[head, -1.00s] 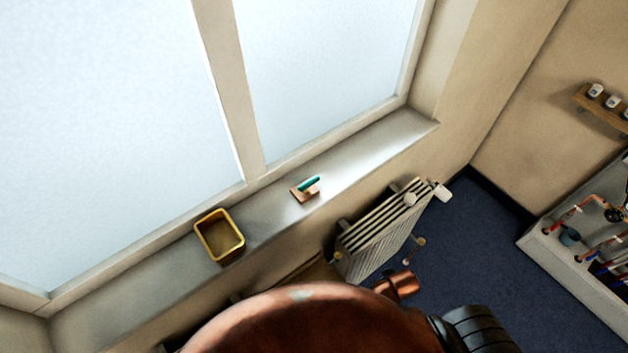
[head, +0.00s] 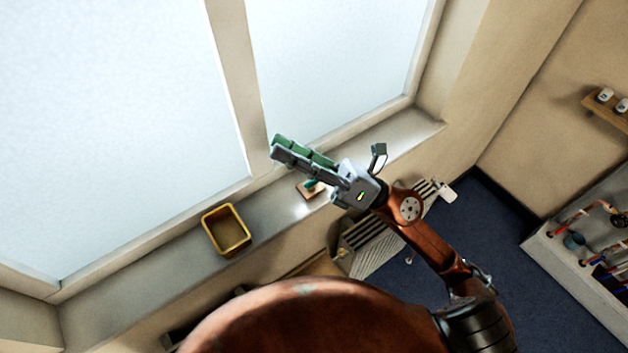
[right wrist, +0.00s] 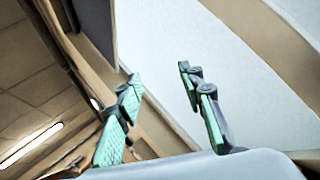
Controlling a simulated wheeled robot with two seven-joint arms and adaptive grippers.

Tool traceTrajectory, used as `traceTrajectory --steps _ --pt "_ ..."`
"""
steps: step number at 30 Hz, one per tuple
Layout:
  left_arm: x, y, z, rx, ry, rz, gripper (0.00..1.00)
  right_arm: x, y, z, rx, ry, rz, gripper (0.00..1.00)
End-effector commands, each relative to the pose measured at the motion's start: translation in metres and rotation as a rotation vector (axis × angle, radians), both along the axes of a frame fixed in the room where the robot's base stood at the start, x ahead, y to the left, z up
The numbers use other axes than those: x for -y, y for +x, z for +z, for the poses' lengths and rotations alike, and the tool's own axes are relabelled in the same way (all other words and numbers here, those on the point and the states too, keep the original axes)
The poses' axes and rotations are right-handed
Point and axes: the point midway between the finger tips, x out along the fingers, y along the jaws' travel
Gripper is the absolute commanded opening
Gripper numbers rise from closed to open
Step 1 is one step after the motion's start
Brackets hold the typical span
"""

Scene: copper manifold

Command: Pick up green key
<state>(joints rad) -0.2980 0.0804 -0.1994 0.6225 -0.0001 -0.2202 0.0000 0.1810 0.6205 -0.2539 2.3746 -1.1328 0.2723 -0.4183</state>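The green key (head: 312,185) lies on a small wooden block (head: 304,193) on the windowsill. My right gripper's hand partly hides both in the head view. My right gripper (head: 277,146) is above the sill, with its fingers pointing up and left across the window, past the key. It does not touch the key as far as I can see. The right wrist view shows its two green-padded fingers (right wrist: 160,74) apart with nothing between them. The key does not show in that view. My left gripper is not in view.
A yellow-rimmed tray (head: 206,222) sits on the sill left of the key. The windowsill (head: 130,270) is otherwise bare. A radiator (head: 365,247) stands below it. A bench with copper pipes (head: 560,250) is at the right, under a small shelf (head: 600,103).

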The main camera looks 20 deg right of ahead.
Motion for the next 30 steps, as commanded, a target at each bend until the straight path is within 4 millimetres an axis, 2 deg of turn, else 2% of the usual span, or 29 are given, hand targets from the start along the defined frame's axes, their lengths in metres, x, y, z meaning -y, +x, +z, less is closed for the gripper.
traceTrajectory --steps 1,3,5,6,8,9,11,12,15,18,21,24,30 --pt "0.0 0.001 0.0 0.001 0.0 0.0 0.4 -0.031 -0.024 -0.012 0.14 -0.18 0.048 0.35" --pt "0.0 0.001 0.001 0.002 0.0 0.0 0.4 -0.061 -0.048 -0.046 0.321 -0.436 0.102 0.35" --pt "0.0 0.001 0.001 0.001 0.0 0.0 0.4 -0.074 -0.059 -0.083 0.463 -0.66 0.138 0.35" --pt "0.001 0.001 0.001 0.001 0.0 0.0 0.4 -0.076 -0.06 -0.11 0.55 -0.812 0.157 0.35" --pt "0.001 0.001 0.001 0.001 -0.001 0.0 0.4 -0.069 -0.053 -0.149 0.667 -1.042 0.175 0.35" --pt "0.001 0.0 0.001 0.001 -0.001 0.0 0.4 -0.057 -0.043 -0.172 0.732 -1.192 0.182 0.35" --pt "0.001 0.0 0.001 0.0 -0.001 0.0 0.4 -0.033 -0.024 -0.198 0.808 -1.407 0.182 0.35" --pt "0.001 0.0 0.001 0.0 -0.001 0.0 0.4 -0.015 -0.01 -0.21 0.844 -1.54 0.176 0.35" --pt "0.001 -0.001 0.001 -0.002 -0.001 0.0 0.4 0.032 0.022 -0.225 0.892 -1.818 0.156 0.35" --pt "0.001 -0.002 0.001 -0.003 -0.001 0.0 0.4 0.07 0.044 -0.225 0.898 -2.01 0.134 0.35" --pt "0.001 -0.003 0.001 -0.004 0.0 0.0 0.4 0.092 0.055 -0.223 0.889 -2.115 0.119 0.35" --pt "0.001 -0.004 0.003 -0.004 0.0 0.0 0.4 0.099 0.062 -0.227 0.883 -2.153 0.117 0.35" --pt "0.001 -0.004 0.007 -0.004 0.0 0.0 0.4 0.094 0.074 -0.243 0.881 -2.152 0.118 0.35"
